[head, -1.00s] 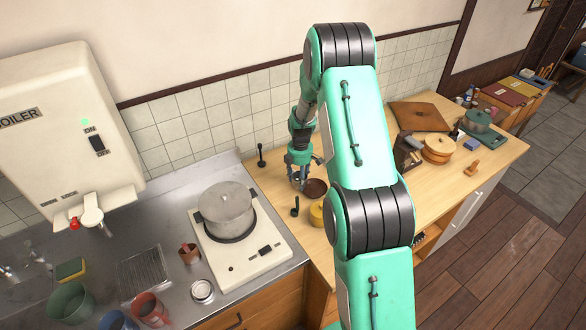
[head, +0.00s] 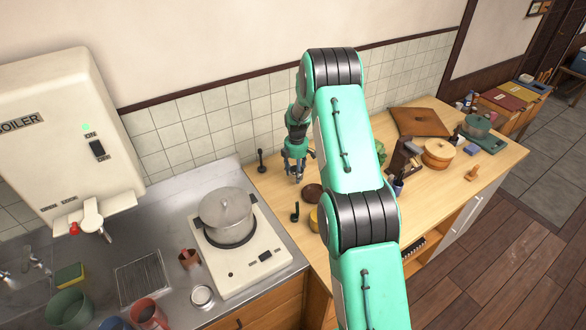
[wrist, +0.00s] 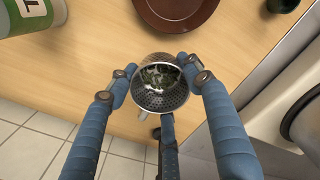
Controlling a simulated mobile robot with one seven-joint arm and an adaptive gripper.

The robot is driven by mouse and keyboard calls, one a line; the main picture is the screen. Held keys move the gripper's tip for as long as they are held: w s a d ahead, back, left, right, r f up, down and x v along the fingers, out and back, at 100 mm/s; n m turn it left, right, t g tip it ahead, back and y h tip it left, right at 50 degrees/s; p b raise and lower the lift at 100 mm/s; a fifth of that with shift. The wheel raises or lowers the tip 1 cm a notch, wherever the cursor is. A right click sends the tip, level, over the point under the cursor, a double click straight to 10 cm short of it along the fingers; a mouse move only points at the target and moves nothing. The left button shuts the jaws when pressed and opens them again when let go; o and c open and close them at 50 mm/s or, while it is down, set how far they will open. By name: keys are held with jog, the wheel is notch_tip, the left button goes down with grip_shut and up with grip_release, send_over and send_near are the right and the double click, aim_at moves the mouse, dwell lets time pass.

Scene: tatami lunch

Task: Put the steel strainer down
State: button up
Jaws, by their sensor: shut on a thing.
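The steel strainer (wrist: 160,86) is a small perforated metal cup with dark green bits inside. It sits between the blue-padded fingers of my gripper (wrist: 160,84) in the wrist view, with two fingers at its sides and one below. My gripper (head: 294,176) is shut on it. In the head view the gripper points down over the wooden counter (head: 273,190), near the tiled wall; the strainer is hard to make out there. I cannot tell whether the strainer touches the counter.
A brown bowl (head: 313,192) is close by, also in the wrist view (wrist: 180,10). A dark upright item (head: 295,212) and a black stand (head: 262,161) are near. A lidded pot (head: 227,214) is on the stove at left. A green-and-white container (wrist: 30,16) shows in the wrist view.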

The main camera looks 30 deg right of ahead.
aim_at(293, 167)
jog(key=w+d, duration=0.1)
jog(key=w, duration=0.1)
jog(key=w+d, duration=0.1)
jog(key=w, duration=0.2)
jog(key=w+d, duration=0.1)
jog(key=w, duration=0.1)
jog(key=shift+w+f, duration=0.3)
jog(key=shift+f, duration=0.05)
jog(key=shift+s+f, duration=0.1)
jog(key=shift+f, duration=1.7)
jog(key=shift+f, duration=0.15)
jog(key=o, duration=1.2)
jog(key=shift+r, duration=0.2)
jog(key=shift+r, duration=6)
